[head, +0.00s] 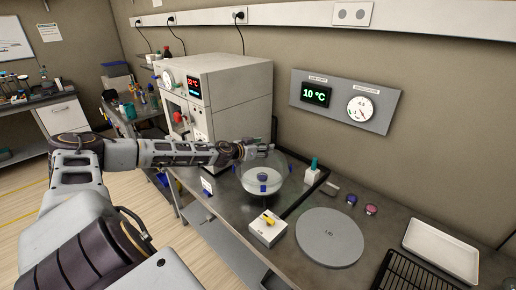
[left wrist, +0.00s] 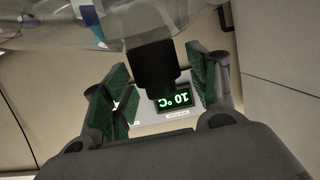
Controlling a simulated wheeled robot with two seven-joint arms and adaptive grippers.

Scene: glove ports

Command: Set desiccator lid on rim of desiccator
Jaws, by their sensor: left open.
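The clear glass desiccator (head: 263,188) stands on the grey bench, with a blue-capped item (head: 263,177) visible inside. The clear domed lid (head: 283,163) appears to be over it; the glass edges blend, so I cannot tell whether it sits fully on the rim. My left gripper (head: 262,151) is at the top of the dome. In the left wrist view, the lid's black knob (left wrist: 155,66) lies between the open fingers of my left gripper (left wrist: 160,92), with gaps on both sides. My right gripper is not in view.
An oven (head: 216,98) is behind left, a white tray (head: 441,251) and black rack (head: 410,274) at right.

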